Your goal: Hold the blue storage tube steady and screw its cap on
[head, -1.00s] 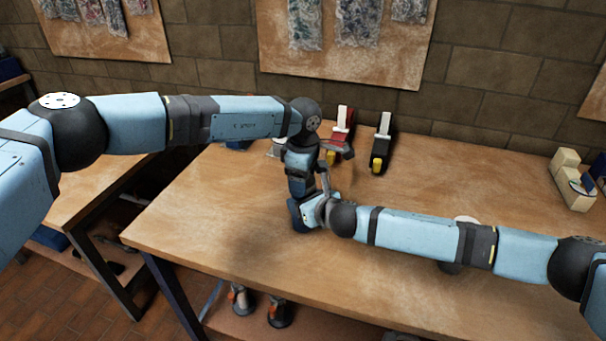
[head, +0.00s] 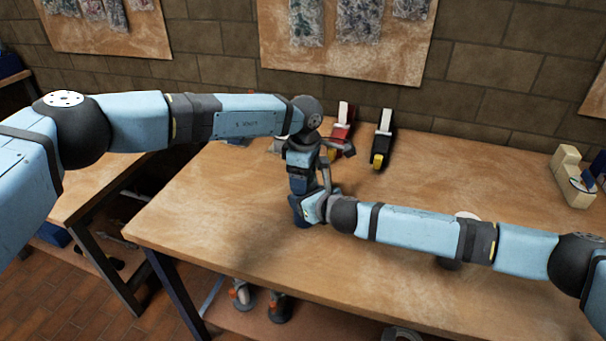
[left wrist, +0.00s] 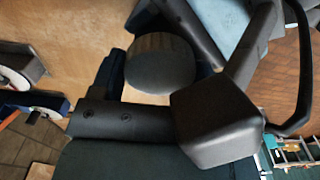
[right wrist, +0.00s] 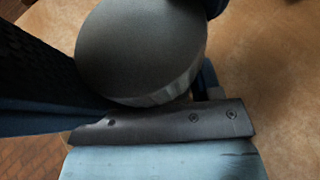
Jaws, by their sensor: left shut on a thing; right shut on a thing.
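My left gripper (head: 299,186) hangs down from above. It is shut, and in the left wrist view a dark grey round cap (left wrist: 160,63) with a ribbed side sits between its fingers. My right gripper (head: 306,211) comes in from the right, just below the left one, and is shut on the blue storage tube, which the grippers largely hide. The right wrist view shows a large dark grey disc (right wrist: 140,50) with a ribbed edge close to the fingers, apparently the cap. I cannot tell whether the cap is seated on the tube.
The wooden table (head: 205,215) is mostly clear. Behind the grippers lie a red holder (head: 340,130) and a black holder (head: 383,140) with white and yellow parts. A cream device (head: 570,178) stands at the right. A brick wall is behind.

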